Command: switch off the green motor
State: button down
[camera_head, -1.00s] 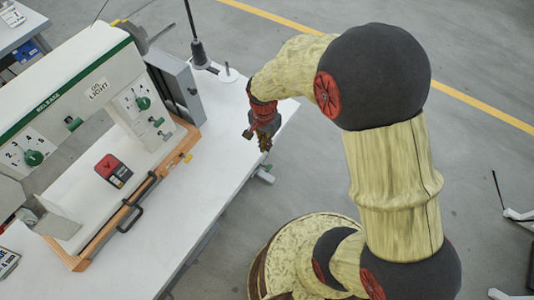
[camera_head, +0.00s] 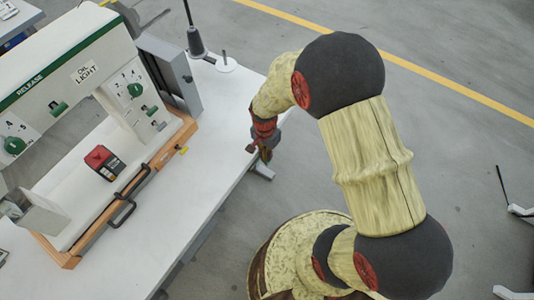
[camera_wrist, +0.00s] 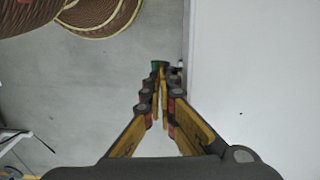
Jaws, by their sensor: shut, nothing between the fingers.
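No green motor can be made out for certain. The press (camera_head: 60,75) carries a green stripe, green knobs (camera_head: 135,90) and green switches, and a box with a red top (camera_head: 103,160) sits on it. My gripper (camera_head: 260,155) hangs at the right edge of the white table, apart from the press. In the wrist view my gripper (camera_wrist: 158,75) has its fingers closed together at the tips, with nothing seen between them. A small green patch (camera_wrist: 157,64) shows right at the tips. I cannot tell what it belongs to.
The white table (camera_head: 190,200) has bare room in front of the press; its edge runs beside my fingers in the wrist view (camera_wrist: 191,90). A black-based post (camera_head: 196,42) and a white spindle base (camera_head: 226,65) stand at its far end. Grey floor lies right.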

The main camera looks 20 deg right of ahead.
jog(key=shift+s+d+f+p, duration=0.25)
jog(key=shift+s+f+p, duration=0.1)
jog(key=shift+s+f, duration=0.1)
dwell(0.7)
jog(key=shift+s+d+f+p, duration=0.2)
jog(key=shift+s+d+f, duration=0.1)
jog(key=shift+f, duration=0.5)
jog(key=shift+s+d+f+p, duration=0.15)
jog(key=shift+s+f, duration=0.15)
jog(key=shift+f, duration=0.55)
